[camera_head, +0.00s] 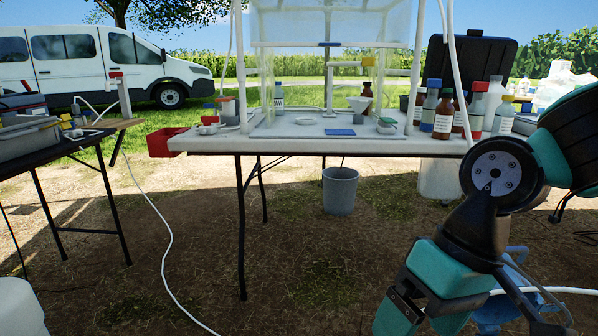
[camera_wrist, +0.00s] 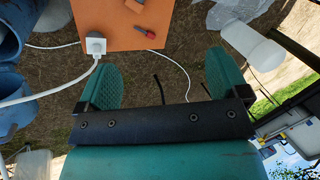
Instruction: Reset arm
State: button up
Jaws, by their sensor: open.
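My arm hangs at the right of the head view, folded downward with teal and black links. My gripper (camera_wrist: 160,76) shows in the wrist view with its two teal fingers wide apart. Nothing is between the fingers except the view of the ground and a thin cable beyond. In the head view the low end of the arm is cut off by the bottom edge, so the fingertips are not clear there.
A white table (camera_head: 290,145) carries bottles and a clear enclosure. A grey bucket (camera_head: 340,190) stands beneath it. A dark table (camera_head: 70,150) is at left. A white hose (camera_head: 160,225) crosses the ground. Blue barrels (camera_wrist: 12,100) and an orange surface (camera_wrist: 112,35) show in the wrist view.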

jog(key=s+d+r+n+t, duration=0.1)
jog(key=s+d+r+n, duration=0.1)
jog(key=s, duration=0.4)
notch_tip(320, 180, up, 38)
jog(key=p, duration=3.8)
jog(key=shift+w+a+f, duration=0.2)
jog(key=shift+w+a, duration=0.05)
jog(key=shift+w, duration=0.1)
